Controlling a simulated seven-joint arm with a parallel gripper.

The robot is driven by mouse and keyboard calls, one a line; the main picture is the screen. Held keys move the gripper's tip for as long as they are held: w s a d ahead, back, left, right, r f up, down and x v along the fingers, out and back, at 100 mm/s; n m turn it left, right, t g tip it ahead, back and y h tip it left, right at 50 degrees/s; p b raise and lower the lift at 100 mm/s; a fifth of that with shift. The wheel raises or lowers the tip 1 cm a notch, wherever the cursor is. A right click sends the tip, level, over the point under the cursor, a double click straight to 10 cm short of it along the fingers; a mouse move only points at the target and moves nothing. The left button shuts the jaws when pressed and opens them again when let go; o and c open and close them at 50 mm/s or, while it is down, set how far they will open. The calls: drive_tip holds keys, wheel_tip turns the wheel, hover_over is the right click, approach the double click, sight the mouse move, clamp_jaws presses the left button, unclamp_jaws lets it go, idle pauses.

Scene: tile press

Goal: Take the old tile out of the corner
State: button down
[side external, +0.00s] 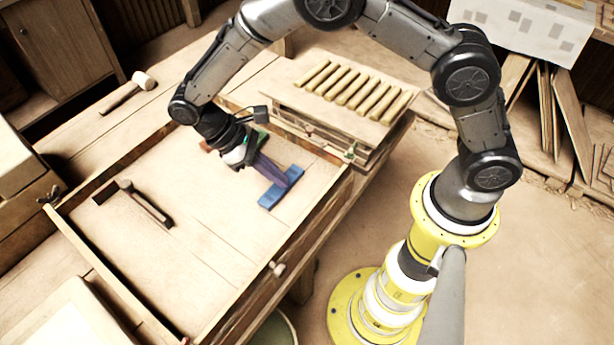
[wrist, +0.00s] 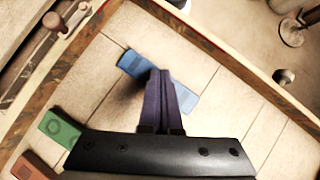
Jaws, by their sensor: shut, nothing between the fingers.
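A blue tile (side external: 284,189) lies on the pale floor of a wood-framed tray, near the tray's right corner in the side view. It also shows in the wrist view (wrist: 133,64), partly hidden behind my fingers. My gripper (side external: 286,180) has its long dark purple fingers shut together, with nothing between them. Its tips (wrist: 159,72) are over or against the blue tile; contact cannot be told. A green tile (wrist: 60,128) and a red-brown tile (wrist: 33,166) lie at the left of the wrist view, mostly behind my gripper in the side view. Which tile is the old one is not clear.
The tray's raised wooden rim (side external: 150,310) surrounds the work. A bar with a round knob (side external: 146,204) stands at the tray's left. A rack of wooden rods (side external: 355,88) stands behind the tray. The front middle of the tray floor is clear.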

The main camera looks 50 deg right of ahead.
drive_tip(key=shift+w+f, duration=0.1)
drive_tip(key=shift+f, duration=0.25)
